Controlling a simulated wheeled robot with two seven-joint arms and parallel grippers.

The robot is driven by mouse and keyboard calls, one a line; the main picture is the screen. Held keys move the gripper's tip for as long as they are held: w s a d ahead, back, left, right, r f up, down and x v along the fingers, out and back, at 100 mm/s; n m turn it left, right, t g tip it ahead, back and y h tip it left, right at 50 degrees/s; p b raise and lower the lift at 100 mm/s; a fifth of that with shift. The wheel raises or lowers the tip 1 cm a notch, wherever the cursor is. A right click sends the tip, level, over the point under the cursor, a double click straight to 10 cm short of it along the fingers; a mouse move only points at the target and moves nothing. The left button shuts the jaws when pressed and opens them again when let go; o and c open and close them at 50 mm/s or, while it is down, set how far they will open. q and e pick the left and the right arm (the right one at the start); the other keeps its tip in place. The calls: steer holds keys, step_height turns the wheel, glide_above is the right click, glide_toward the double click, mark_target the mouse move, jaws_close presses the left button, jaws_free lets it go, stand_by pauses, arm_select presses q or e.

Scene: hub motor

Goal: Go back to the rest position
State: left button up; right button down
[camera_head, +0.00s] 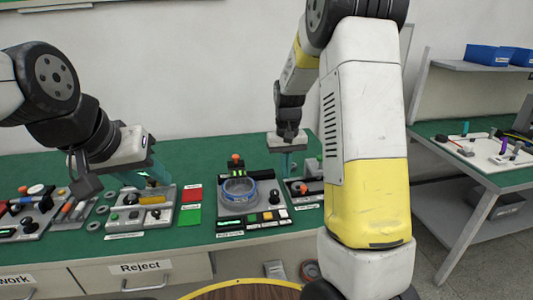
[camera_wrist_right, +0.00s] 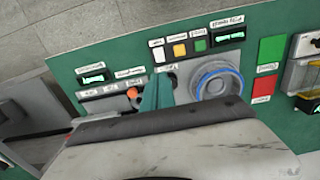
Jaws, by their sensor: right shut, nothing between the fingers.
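My right gripper (camera_head: 287,168) hangs fingers-down over the green bench, just right of the station with the blue ring (camera_head: 239,197). In the right wrist view its teal fingers (camera_wrist_right: 157,92) are together and empty, between an orange knob (camera_wrist_right: 133,93) and the blue ring (camera_wrist_right: 197,82). My left gripper (camera_head: 148,178) is low over the left part of the bench, near a panel with a yellow part. Its teal fingers show only in part, and their gap is unclear.
The green bench (camera_head: 345,205) carries several control panels. A red and a green pad (camera_head: 190,215) lie left of the ring station. Another green table (camera_head: 490,175) stands at right, with blue bins (camera_head: 487,54) on a shelf above it. A grey wall is behind.

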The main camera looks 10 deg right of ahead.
steer(key=s+a+r+t+y, duration=0.1)
steer(key=s+r+t, duration=0.2)
steer(key=s+r, duration=0.5)
steer(key=s+a+r+t+y, duration=0.1)
steer(key=s+r+t, duration=0.2)
steer(key=s+r, duration=0.6)
steer(key=s, duration=0.5)
steer(key=shift+s+a+r, duration=0.15)
steer(key=shift+s+a, duration=0.2)
steer(key=shift+s, duration=0.05)
steer(key=c, duration=1.9)
jaws_free()
steer(key=shift+s, duration=0.25)
steer(key=o, duration=0.3)
steer(key=shift+w, duration=0.15)
steer(key=o, duration=0.4)
steer(key=w+f+g, duration=0.1)
steer(key=w, duration=0.5)
steer(key=shift+w+d+f, duration=0.2)
steer(key=shift+d+f, duration=0.15)
steer(key=g+h, duration=0.2)
steer(key=g, duration=0.3)
glide_above(282, 210)
step_height(282, 210, down, 23)
step_height(282, 210, down, 8)
steer(key=shift+f, duration=0.15)
